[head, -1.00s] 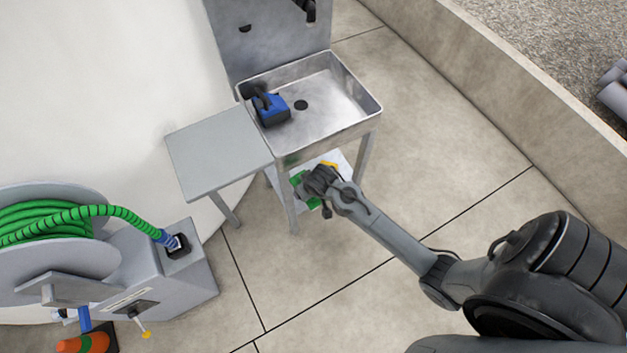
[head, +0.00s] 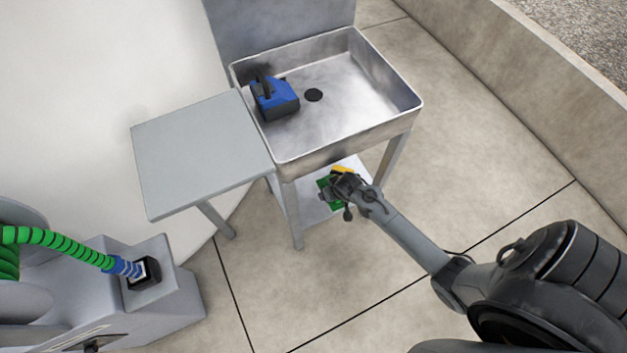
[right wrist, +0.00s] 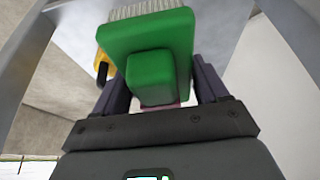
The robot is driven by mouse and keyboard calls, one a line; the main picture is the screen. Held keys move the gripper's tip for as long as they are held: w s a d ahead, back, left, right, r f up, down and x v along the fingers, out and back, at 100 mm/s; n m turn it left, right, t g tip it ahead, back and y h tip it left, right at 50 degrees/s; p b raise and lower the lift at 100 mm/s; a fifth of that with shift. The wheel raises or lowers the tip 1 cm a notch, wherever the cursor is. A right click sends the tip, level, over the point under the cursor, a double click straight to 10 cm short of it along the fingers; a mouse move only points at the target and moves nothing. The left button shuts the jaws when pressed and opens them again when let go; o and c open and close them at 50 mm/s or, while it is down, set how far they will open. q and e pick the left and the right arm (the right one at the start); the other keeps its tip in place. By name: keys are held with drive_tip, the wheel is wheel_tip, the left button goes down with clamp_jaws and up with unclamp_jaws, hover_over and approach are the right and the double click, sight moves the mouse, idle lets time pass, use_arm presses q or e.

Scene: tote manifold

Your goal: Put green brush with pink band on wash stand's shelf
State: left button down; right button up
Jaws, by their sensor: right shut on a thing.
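The green brush (right wrist: 150,62) fills the middle of the right wrist view, with pale bristles at its far side and a sliver of pink band near the jaws. My right gripper (right wrist: 155,90) is shut on it, one finger on each side. In the head view the right gripper (head: 338,186) is low in front of the wash stand (head: 345,140), at its lower shelf (head: 313,208), and the green brush (head: 323,190) shows beside it. I cannot tell whether the brush touches the shelf. My left gripper is not in view.
A yellow item (head: 343,170) is right behind the gripper at the shelf. A blue container (head: 275,98) stands in the basin. The stand's legs (head: 393,158) flank the shelf opening. A grey side table (head: 200,150) and a hose reel with green hose (head: 60,240) are left.

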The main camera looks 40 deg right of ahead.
drive_tip(key=w+a+f+b, duration=0.1)
drive_tip(key=w+f+b, duration=0.1)
drive_tip(key=w, duration=0.1)
drive_tip(key=w+a+f+b, duration=0.1)
drive_tip(key=w+f+b, duration=0.1)
drive_tip(key=w+b, duration=0.1)
drive_tip(key=w+a+f+b, duration=0.1)
drive_tip(key=w+f+b, duration=0.1)
drive_tip(key=w, duration=0.1)
drive_tip(key=shift+w+a+f, duration=0.25)
drive_tip(key=shift+a+f, duration=0.05)
drive_tip(key=shift+f, duration=0.05)
drive_tip(key=shift+w+a+f+b, duration=0.15)
drive_tip(key=shift+w+b, duration=0.15)
drive_tip(key=shift+b, duration=0.15)
wheel_tip(320, 180, down, 4)
drive_tip(key=b, duration=0.3)
drive_tip(key=shift+f, duration=0.15)
drive_tip(key=o, duration=1)
